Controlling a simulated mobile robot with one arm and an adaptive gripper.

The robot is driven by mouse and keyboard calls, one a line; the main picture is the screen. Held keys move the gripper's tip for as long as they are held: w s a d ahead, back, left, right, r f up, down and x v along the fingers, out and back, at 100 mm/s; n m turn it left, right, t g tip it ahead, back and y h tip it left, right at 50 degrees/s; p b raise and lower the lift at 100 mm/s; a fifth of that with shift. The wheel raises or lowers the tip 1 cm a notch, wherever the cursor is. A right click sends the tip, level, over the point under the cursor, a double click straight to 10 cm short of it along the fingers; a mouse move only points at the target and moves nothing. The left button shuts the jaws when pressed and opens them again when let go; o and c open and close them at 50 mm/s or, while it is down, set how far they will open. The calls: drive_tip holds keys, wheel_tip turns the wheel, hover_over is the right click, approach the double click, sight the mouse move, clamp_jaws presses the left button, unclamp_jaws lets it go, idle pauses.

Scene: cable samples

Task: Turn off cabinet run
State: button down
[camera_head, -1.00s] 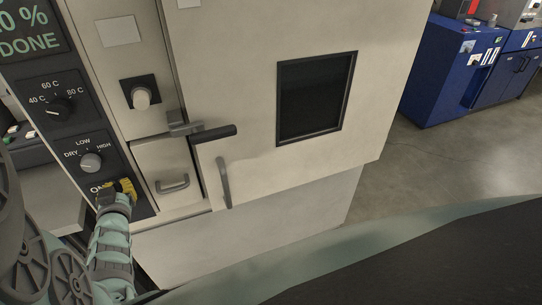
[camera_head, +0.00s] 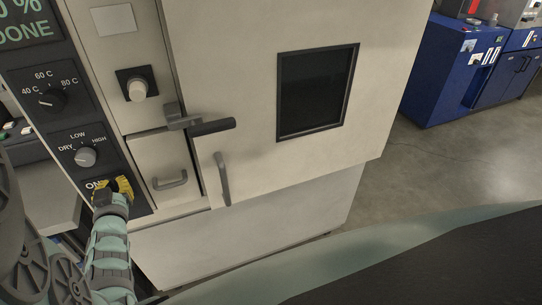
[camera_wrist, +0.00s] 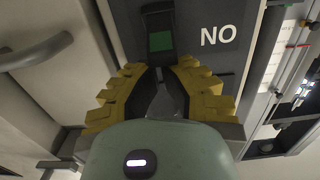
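The cabinet (camera_head: 240,165) is a cream unit with a dark control panel (camera_head: 38,72) on its left. The run switch (camera_wrist: 159,22) is a dark rocker with a green patch, beside white lettering that reads upside down as ON in the wrist view. My gripper (camera_head: 114,184) has yellow ridged fingers and is at the foot of the panel, partly covering the ON label (camera_head: 92,184) and hiding most of the switch in the head view. In the wrist view my gripper (camera_wrist: 160,72) has its fingers apart with a narrow gap, just short of the switch in the picture. Contact cannot be told.
Above the switch are a DRY/LOW/HIGH knob (camera_head: 85,156), a temperature knob (camera_head: 52,100) and a display (camera_head: 28,22) ending in "% DONE". A latch handle (camera_head: 211,127) and door handle (camera_head: 222,178) stick out to the right. Open floor (camera_head: 435,155) lies right.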

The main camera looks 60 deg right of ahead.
drive_tip(key=f+t+h+b, duration=0.1)
drive_tip(key=t+b, duration=0.1)
drive_tip(key=b, duration=0.4)
drive_tip(key=s+f+t+h+b, duration=0.1)
drive_tip(key=f+t+h+b, duration=0.1)
drive_tip(key=b, duration=0.5)
drive_tip(key=a+f+t+h+b, duration=0.1)
drive_tip(key=t+b, duration=0.2)
drive_tip(key=b, duration=0.4)
drive_tip(key=shift+s+a+f+h, duration=0.1)
drive_tip(key=shift+s+f+h, duration=0.05)
drive_tip(key=shift+s+h, duration=0.25)
wheel_tip(320, 180, up, 4)
drive_tip(key=p, duration=0.3)
drive_tip(key=b+v, duration=0.1)
drive_tip(key=v, duration=1)
drive_tip(key=shift+s, duration=0.15)
drive_tip(key=shift+a, duration=0.1)
